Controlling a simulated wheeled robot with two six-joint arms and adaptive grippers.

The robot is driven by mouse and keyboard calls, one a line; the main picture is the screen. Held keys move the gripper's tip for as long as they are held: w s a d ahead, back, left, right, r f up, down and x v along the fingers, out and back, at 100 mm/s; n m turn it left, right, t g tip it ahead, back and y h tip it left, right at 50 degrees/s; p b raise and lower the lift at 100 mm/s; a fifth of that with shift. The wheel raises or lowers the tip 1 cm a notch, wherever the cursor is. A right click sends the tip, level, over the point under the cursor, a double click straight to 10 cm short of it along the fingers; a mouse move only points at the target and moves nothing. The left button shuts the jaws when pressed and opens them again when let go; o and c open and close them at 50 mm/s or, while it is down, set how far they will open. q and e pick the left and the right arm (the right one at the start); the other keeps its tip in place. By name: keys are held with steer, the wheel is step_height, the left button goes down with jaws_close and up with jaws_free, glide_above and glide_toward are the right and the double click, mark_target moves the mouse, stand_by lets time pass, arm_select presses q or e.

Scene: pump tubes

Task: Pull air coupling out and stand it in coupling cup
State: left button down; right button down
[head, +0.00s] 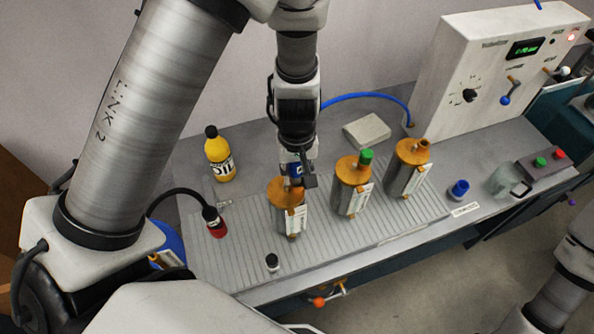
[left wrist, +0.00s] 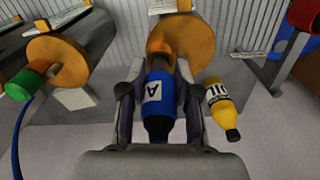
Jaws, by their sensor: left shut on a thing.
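The air coupling is a blue plug with a white "A" label; it shows in the left wrist view (left wrist: 158,105) and partly in the head view (head: 295,169). My left gripper (head: 298,180) is shut on it, with a finger on each side in the left wrist view (left wrist: 157,95). The coupling is at the orange top of the leftmost pump tube (head: 289,213), in line with its orange port (left wrist: 165,45). I cannot tell whether it is fully seated. A small blue cup (head: 460,189) stands at the bench's right, behind a white label. My right gripper is out of view.
Two more orange-capped tubes stand to the right, the middle one (head: 352,190) with a green plug, the other (head: 407,172) bare. A yellow oil bottle (head: 220,158) stands behind left. A glass jug (head: 506,182) stands near the blue cup. A blue hose (head: 368,96) runs behind.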

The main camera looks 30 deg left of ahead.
mark_target(297, 166)
arm_select(q)
steer(key=shift+r+p, duration=0.25)
steer(key=shift+p, duration=0.05)
steer(key=shift+r+p, duration=0.3)
steer(key=shift+r, duration=0.05)
steer(key=shift+r+p, duration=1.9)
steer(key=shift+r, duration=0.1)
steer(key=shift+f, duration=0.1)
